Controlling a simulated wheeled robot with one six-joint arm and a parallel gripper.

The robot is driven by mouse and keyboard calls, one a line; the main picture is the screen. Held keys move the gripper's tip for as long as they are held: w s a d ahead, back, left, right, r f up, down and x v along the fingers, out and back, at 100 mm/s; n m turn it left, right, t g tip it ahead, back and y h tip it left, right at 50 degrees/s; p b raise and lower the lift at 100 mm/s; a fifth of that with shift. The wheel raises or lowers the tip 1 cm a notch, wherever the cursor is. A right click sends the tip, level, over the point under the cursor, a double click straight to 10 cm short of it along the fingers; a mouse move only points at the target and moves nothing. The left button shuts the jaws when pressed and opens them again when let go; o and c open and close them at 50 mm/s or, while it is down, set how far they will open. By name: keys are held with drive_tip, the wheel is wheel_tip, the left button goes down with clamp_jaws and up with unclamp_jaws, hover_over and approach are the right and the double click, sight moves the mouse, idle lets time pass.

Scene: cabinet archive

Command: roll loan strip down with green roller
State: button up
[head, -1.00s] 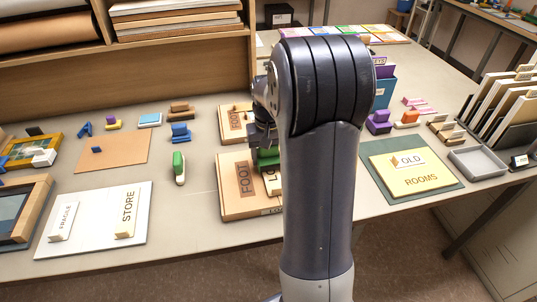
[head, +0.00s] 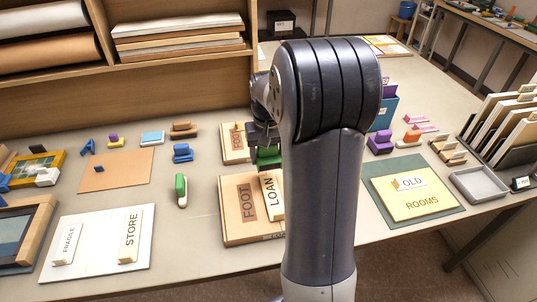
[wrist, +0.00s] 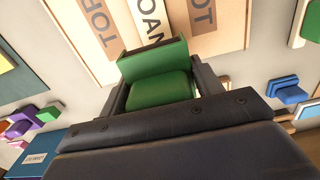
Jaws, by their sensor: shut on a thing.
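My gripper (wrist: 160,95) is shut on the green roller (wrist: 158,78), which sits between its fingers in the wrist view. In the head view the green roller (head: 267,156) is partly hidden by my arm. The cream loan strip (head: 270,196), lettered LOAN, lies on a tan board (head: 236,232) beside a brown FOOT label (head: 246,203). The roller is at the strip's far end, and in the wrist view it covers part of the loan strip (wrist: 150,20). I cannot tell whether they touch.
Another tan board (head: 234,155) lies behind. A green-handled tool (head: 181,190) stands to the left, near a white board (head: 96,245) with FRAGILE and STORE pieces.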

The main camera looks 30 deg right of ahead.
drive_tip(key=shift+r+p, duration=0.6)
drive_tip(key=shift+r, duration=0.55)
drive_tip(key=shift+r+p, duration=0.2)
drive_tip(key=shift+p, duration=0.8)
drive_tip(key=shift+f+p, duration=0.1)
drive_tip(key=shift+p, duration=0.75)
